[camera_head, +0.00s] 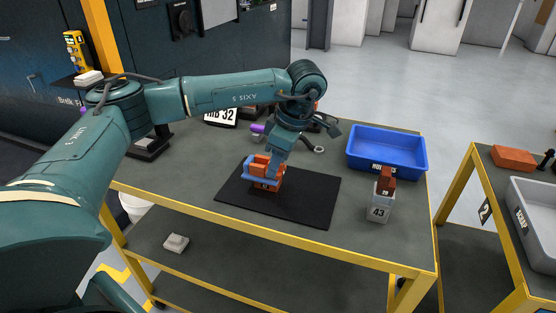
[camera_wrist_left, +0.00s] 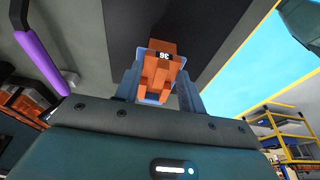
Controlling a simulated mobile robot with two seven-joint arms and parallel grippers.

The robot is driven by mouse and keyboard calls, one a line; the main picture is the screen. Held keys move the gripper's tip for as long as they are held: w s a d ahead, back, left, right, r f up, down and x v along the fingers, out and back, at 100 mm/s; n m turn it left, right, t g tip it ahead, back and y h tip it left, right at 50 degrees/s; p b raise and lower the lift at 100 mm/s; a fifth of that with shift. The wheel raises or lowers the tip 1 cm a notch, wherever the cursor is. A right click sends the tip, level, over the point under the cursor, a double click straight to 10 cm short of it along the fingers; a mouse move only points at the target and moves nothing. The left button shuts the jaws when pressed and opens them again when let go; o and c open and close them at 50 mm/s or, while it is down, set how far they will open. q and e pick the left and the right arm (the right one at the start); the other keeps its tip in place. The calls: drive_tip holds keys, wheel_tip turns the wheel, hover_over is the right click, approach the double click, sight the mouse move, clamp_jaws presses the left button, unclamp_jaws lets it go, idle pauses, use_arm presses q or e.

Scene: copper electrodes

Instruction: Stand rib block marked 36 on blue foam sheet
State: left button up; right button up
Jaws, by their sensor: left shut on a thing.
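My left gripper (camera_head: 265,177) points down and is shut on the block, with a finger on each side. Blue parts show around the block's sides, partly hidden by the fingers. I cannot tell whether the block touches the mat. No blue foam sheet can be made out with certainty; a bright cyan surface (camera_wrist_left: 245,45) fills the upper right of the left wrist view. My right gripper is out of view.
The black mat (camera_head: 315,205) has bare room right of the block. A blue tray (camera_head: 388,165) stands at the table's right.

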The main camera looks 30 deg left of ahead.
use_arm(q)
drive_tip(key=shift+f, duration=0.1)
drive_tip(key=shift+f, duration=0.15)
drive_tip(key=o, duration=1.2)
drive_tip(key=v, duration=1.2)
drive_tip(key=shift+w+r+p, duration=0.1)
drive_tip(key=shift+r+p, duration=0.1)
drive_tip(key=shift+p, duration=0.1)
drive_tip(key=shift+f, duration=0.1)
